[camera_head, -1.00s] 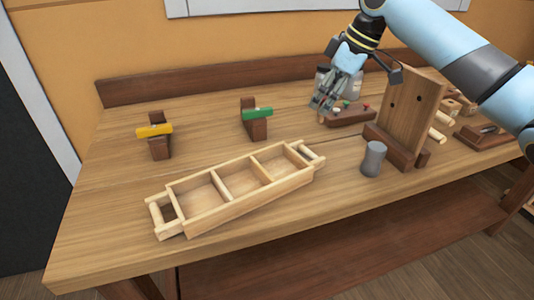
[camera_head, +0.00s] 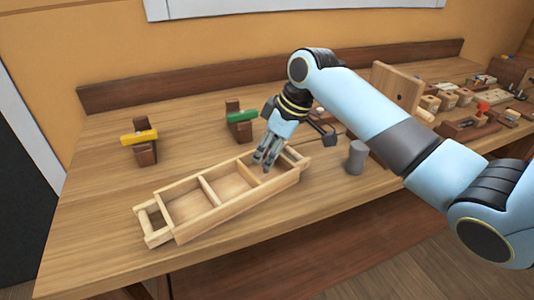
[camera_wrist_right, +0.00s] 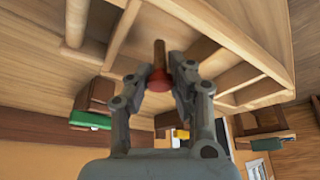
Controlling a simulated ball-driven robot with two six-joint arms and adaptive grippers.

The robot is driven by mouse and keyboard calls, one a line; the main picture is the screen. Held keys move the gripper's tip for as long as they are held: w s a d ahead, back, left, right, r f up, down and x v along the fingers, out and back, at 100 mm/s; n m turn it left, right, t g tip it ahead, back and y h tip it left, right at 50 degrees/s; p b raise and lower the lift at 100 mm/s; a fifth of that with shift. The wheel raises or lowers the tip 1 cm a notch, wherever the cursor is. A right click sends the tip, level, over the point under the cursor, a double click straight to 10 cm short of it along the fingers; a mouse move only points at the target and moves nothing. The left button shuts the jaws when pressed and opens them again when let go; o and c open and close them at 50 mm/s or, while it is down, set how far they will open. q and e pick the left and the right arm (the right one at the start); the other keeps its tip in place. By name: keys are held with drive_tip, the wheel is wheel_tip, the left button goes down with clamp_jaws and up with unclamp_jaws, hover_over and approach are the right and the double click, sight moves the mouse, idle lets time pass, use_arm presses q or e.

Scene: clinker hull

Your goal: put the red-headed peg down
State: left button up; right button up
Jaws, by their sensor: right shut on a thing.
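My right gripper (camera_head: 264,162) points down at the right-hand compartment of the pale wooden three-compartment tray (camera_head: 226,219). In the right wrist view, the gripper (camera_wrist_right: 160,76) is shut on the red-headed peg. The peg's red head (camera_wrist_right: 158,81) sits between the fingertips, and its brown shaft (camera_wrist_right: 159,52) sticks out beyond them toward the tray (camera_wrist_right: 215,28). The peg cannot be made out in the head view. Whether the shaft touches the tray floor cannot be told. My left gripper is not in view.
Wooden stands with a yellow bar (camera_head: 139,138) and a green bar (camera_head: 242,116) are behind the tray. A grey cylinder (camera_head: 357,157) stands to its right, near an upright wooden board (camera_head: 396,88). Free bench top lies left of the tray.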

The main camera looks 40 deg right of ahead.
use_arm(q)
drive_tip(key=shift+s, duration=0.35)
use_arm(e)
drive_tip(key=shift+f, duration=0.3)
drive_tip(key=shift+f, duration=0.15)
drive_tip(key=o, duration=0.7)
drive_tip(key=shift+o, duration=0.2)
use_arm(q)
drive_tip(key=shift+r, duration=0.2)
use_arm(e)
drive_tip(key=v, duration=1.2)
